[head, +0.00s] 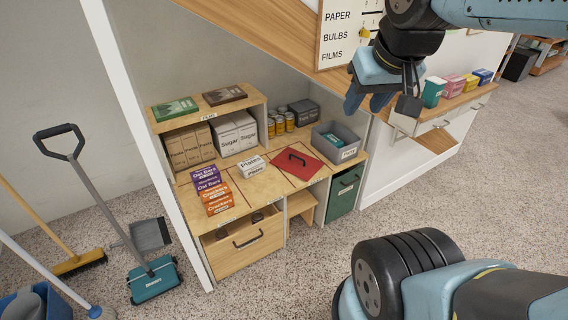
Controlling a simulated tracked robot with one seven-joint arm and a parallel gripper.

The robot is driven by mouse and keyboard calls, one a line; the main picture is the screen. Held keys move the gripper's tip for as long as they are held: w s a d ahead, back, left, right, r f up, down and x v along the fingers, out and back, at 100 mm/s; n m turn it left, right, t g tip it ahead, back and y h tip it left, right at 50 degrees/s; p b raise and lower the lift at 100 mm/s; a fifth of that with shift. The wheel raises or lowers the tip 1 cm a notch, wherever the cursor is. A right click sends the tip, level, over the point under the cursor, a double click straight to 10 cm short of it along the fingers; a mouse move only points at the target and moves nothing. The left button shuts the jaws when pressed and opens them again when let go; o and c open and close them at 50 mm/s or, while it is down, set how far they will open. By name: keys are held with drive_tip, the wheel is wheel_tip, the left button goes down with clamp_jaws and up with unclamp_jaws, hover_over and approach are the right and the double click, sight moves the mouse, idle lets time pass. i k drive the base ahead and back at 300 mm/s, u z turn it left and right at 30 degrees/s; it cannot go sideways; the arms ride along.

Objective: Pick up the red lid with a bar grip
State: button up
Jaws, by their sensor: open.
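The red lid (290,165) lies flat on the wooden counter of the storage nook. A dark bar grip (297,158) stands up from its top. My gripper (383,103) hangs in the air at the upper middle of the head view. It is open and empty, above and to the right of the lid, and apart from it. The lid is in plain view and nothing covers it.
A grey bin (336,141) stands just right of the lid, and a white box (251,165) stands left of it. Stacked purple and orange boxes (211,190) are further left. A shelf (207,111) with sugar boxes is behind. A sloping wooden beam (260,40) runs above the nook.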

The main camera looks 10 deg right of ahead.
sight(299, 164)
drive_tip(key=z, duration=0.2)
drive_tip(key=i, duration=0.85)
drive_tip(key=u, duration=0.1)
